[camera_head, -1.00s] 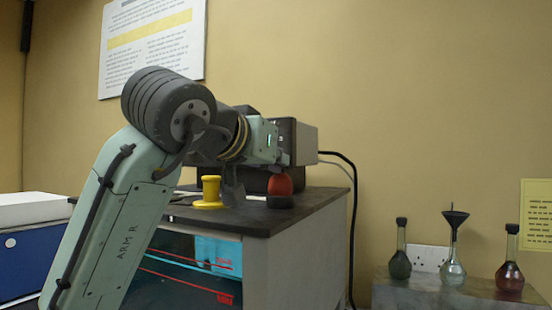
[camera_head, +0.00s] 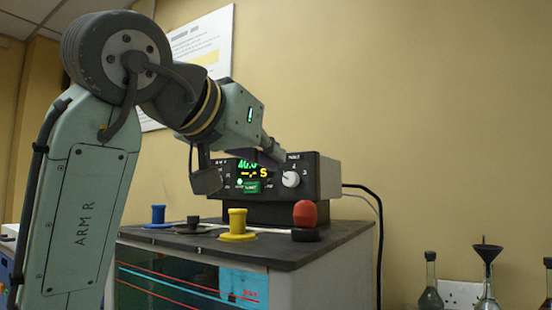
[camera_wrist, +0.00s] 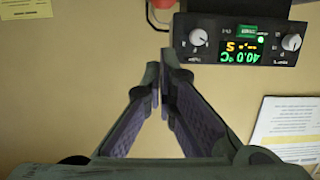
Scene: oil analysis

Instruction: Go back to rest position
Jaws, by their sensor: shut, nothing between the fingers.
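My gripper (camera_wrist: 160,82) is shut and empty in the wrist view, its two fingers meeting at the tips. In the head view my raised arm bends at the upper left, and its hand comes down toward the front of a black instrument (camera_head: 325,175). That instrument has a lit display and a white knob. It shows upside down at the top of the wrist view (camera_wrist: 215,45). The fingertips are hard to make out in the head view against the instrument. I cannot tell the gap between them.
The dark bench top (camera_head: 335,240) carries a yellow spool-like piece (camera_head: 237,224), a blue one (camera_head: 158,215), a dark one and a red-topped knob (camera_head: 305,214). Flasks (camera_head: 430,295) stand at the lower right. A poster hangs behind the arm. The wall area at right is clear.

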